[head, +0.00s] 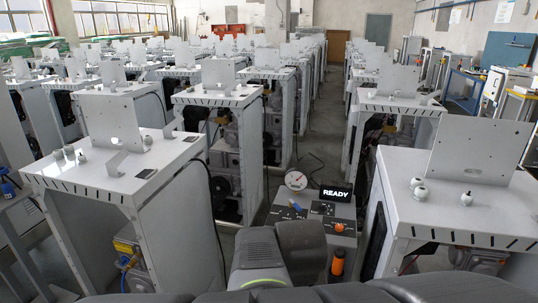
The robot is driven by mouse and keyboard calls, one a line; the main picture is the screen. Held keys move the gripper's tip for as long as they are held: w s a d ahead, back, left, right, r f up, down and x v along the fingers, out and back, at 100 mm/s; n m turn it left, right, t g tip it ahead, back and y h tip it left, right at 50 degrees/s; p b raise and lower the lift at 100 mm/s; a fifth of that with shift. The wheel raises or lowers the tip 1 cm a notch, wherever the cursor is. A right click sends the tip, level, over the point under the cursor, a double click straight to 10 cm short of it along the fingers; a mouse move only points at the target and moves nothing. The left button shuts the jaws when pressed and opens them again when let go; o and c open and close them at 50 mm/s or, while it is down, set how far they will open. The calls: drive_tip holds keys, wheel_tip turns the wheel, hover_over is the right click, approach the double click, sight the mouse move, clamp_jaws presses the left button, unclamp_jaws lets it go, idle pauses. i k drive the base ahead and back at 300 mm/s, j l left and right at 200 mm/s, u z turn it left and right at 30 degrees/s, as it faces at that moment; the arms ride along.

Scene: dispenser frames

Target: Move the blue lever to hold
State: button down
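A small grey control box (345,212) stands ahead of me in the aisle between dispenser frames. The blue lever (296,207) is small on the left part of its top, below a round white dial gauge (296,180). Its exact setting and any "hold" mark are too small to read. A black display (335,193) on the box reads READY. An orange knob (339,227) sits on the right part. My arm's grey and dark links fill the bottom middle, in front of the box's lower left. My gripper cannot be made out.
An orange-topped cylinder (337,262) is at the box's lower front. White dispenser frames stand close on the left (105,185) and right (440,215), with more rows behind. The aisle floor (318,148) beyond the box is clear apart from a dark cable.

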sight(291, 203)
drive_tip(key=i, duration=1.15)
